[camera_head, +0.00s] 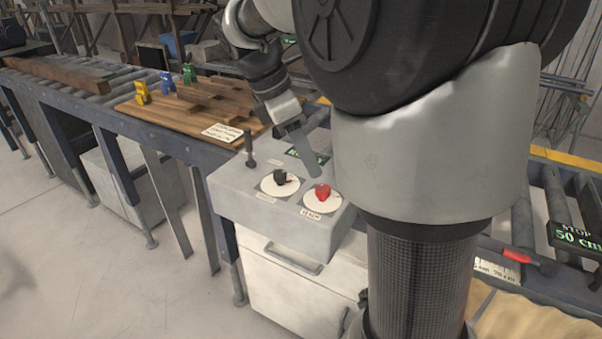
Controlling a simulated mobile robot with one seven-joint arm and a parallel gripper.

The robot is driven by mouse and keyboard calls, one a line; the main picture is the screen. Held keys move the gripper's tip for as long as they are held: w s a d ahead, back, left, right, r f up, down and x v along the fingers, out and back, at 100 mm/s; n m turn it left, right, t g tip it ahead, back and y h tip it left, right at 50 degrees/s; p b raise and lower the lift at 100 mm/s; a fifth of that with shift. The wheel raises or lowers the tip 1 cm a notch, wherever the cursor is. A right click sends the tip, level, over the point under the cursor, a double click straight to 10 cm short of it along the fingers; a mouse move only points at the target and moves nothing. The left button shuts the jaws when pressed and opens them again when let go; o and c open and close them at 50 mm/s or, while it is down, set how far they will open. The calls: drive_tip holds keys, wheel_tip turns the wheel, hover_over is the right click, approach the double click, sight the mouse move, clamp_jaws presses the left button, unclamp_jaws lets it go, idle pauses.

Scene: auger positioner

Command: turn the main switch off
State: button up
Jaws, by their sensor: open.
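A grey control box (235,190) stands at the centre with two rotary knobs on round white dials. The left knob is black (281,177) and the right knob is red (322,192). The labels by the dials are too small to read, so I cannot tell from them which knob is the main switch. My gripper (309,154) comes down from above, open and empty. Its visible grey finger ends just behind and above the red knob; I cannot tell whether it touches. The far side of the gripper is hidden.
A black lever (249,148) stands up at the box's back left corner. A small green-lettered display (306,157) lies behind the knobs. A wooden board (165,121) with yellow, blue and green pieces is on the left. A "STOP 50 cm" display (575,238) is at right.

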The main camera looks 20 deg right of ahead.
sight(323, 187)
drive_tip(key=b+x, duration=0.1)
drive_tip(key=x, duration=0.7)
drive_tip(key=shift+f, duration=0.1)
drive_tip(key=shift+c, duration=0.2)
drive_tip(key=c, duration=1)
